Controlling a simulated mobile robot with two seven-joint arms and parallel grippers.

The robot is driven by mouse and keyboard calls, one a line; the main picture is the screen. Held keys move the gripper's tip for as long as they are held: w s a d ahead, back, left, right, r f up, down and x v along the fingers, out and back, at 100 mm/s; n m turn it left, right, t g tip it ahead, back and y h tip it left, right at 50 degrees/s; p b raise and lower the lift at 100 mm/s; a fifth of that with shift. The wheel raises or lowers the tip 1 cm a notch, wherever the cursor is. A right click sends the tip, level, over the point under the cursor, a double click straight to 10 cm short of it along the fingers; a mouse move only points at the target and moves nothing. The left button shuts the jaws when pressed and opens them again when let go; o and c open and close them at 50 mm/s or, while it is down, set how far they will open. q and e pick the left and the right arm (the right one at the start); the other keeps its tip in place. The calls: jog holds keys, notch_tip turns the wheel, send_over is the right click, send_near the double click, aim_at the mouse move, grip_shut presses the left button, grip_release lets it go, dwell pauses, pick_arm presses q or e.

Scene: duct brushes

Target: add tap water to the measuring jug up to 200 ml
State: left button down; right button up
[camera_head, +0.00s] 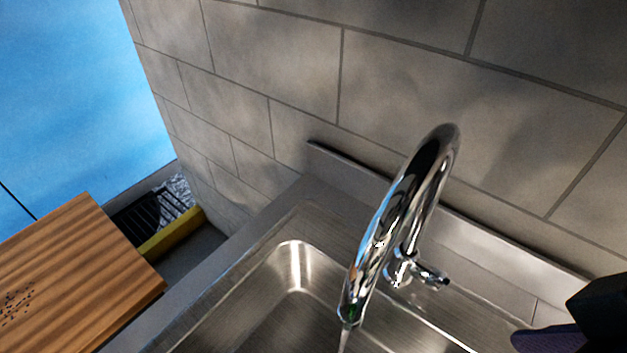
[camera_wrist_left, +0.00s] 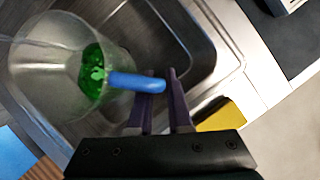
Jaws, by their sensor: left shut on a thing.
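The measuring jug (camera_wrist_left: 48,62) is translucent with a blue handle (camera_wrist_left: 130,81) and a speckled green patch by the handle; I cannot tell if the patch is marking or contents. It shows only in the left wrist view, over the sink. My left gripper (camera_wrist_left: 162,78) has its purple fingers shut on the handle. The chrome tap (camera_head: 400,220) arches over the sink (camera_head: 290,262) in the head view, with a thin stream of water (camera_head: 344,341) leaving its spout. The water level in the jug is unreadable. My right gripper (camera_head: 550,338) is partly visible at the lower right edge.
A wooden board (camera_head: 75,270) with dark specks lies left of the sink. A black rack and yellow item (camera_head: 170,233) sit beyond it. A tiled wall (camera_head: 290,60) stands behind the tap. A yellow object (camera_wrist_left: 222,115) shows near the sink edge in the wrist view.

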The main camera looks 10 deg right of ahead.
jog(key=shift+f, duration=0.1)
jog(key=shift+c, duration=1.3)
jog(key=shift+a+f+n, duration=0.15)
jog(key=shift+f+n, duration=0.05)
jog(key=shift+n, duration=0.6)
jog(key=shift+c, duration=0.8)
jog(key=f+n+h, duration=0.1)
jog(key=n, duration=0.2)
jog(key=a+f+n, duration=0.1)
jog(key=n, duration=0.3)
jog(key=a+f+n+h, duration=0.1)
jog(key=n, duration=0.3)
jog(key=shift+w+g+h, duration=0.1)
jog(key=shift+g+h, duration=0.2)
grip_shut()
jog(key=n+t+h, duration=0.2)
jog(key=n+h, duration=0.1)
jog(key=n, duration=1)
send_near(438, 279)
jog(key=shift+d+f, duration=0.3)
jog(key=shift+f, duration=0.6)
jog(key=shift+d+f, duration=0.3)
jog(key=shift+f, duration=0.55)
